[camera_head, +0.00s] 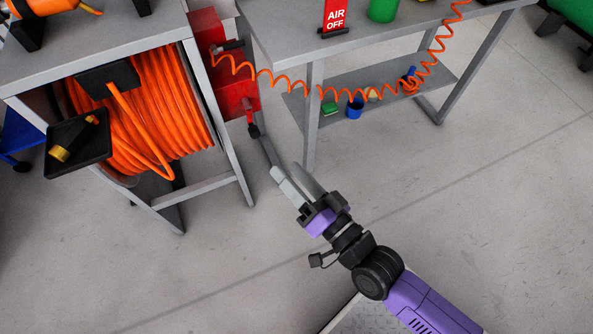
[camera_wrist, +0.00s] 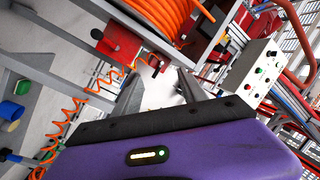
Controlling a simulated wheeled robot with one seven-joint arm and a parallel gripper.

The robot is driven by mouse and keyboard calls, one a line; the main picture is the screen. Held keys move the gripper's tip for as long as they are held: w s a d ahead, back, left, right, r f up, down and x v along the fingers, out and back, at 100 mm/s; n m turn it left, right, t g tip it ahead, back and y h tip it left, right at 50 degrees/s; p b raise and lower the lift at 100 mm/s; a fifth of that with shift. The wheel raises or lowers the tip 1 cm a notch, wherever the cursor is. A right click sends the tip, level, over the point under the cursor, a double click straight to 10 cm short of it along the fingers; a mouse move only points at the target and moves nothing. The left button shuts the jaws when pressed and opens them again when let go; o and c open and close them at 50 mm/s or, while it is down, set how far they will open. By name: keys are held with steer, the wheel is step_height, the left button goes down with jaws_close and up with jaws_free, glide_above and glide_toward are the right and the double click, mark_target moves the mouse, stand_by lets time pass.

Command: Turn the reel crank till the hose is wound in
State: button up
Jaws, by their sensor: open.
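The hose reel, wound with thick orange hose (camera_head: 165,95), sits under a grey bench at the left; it also shows at the top of the wrist view (camera_wrist: 165,12). A length of hose passes a black guide (camera_head: 107,77) and hangs in front of the coil. A red part with a black grip (camera_head: 253,130), apparently the crank, is on the frame's right side; I cannot fully make out its shape.
A black tray (camera_head: 62,170) with a brass-tipped piece juts out at the left. A thin coiled orange hose (camera_head: 290,88) stretches across to a second bench (camera_head: 390,40) bearing an "AIR OFF" sign (camera_head: 336,17). Bench legs stand close to my gripper. The floor in front is clear.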

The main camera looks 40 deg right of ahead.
steer(key=shift+s+a+r+n, duration=0.1)
steer(key=shift+s+r+n, duration=0.6)
steer(key=shift+s, duration=0.15)
steer(key=shift+f, duration=0.1)
